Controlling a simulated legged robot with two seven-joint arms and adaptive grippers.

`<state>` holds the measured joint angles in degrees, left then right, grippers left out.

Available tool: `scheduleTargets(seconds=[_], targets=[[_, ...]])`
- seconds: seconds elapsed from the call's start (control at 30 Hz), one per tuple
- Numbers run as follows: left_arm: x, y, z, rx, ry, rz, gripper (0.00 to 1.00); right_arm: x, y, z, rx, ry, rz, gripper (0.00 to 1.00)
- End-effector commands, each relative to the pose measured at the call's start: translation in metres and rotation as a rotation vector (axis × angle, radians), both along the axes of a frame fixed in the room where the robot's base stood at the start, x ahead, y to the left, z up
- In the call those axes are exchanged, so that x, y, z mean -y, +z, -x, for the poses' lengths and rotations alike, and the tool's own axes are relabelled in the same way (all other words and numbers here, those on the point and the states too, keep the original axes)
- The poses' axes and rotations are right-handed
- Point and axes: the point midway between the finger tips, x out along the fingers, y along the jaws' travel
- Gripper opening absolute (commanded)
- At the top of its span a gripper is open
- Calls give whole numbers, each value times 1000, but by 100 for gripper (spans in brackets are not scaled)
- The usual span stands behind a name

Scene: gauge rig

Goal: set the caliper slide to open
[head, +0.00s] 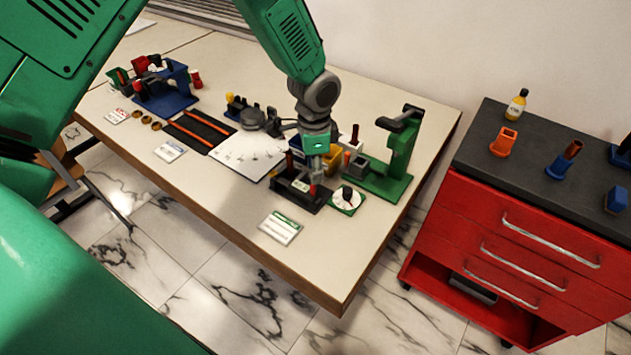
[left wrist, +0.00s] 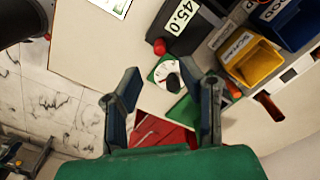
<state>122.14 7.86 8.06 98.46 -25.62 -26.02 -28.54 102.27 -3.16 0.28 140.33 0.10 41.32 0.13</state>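A black fixture (head: 299,193) with a light display panel and a red knob (head: 312,190) stands near the table's front right. I take it for the caliper, but its slide is hard to make out. In the left wrist view its display (left wrist: 183,17) reads 45.0, and the red knob (left wrist: 160,47) sits at its near end. My left gripper (head: 314,176) is above this fixture, pointing down and partly hiding it. In the left wrist view the fingers (left wrist: 160,73) are apart with nothing held between them; the knob shows beyond the tips. My right gripper is not in view.
A white dial (head: 347,197) on a green base is close beside the fixture. A green stand (head: 398,155) rises behind it. Yellow (left wrist: 255,60) and blue bins are close by. A white card (head: 281,227) lies in front. A red cabinet (head: 510,240) stands right of the table.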

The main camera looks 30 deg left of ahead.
Motion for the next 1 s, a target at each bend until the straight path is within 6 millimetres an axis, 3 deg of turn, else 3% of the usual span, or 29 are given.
scheduleTargets(seconds=[0.1,0.33,0.9,1.0], targets=[[0,26,-2,3,-2,1,34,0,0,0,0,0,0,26],[1,53,-1,-2,-1,1,34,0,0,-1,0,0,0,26],[1,57,-1,-2,-1,1,34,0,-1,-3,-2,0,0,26],[2,49,4,-8,9,6,34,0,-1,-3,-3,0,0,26]])
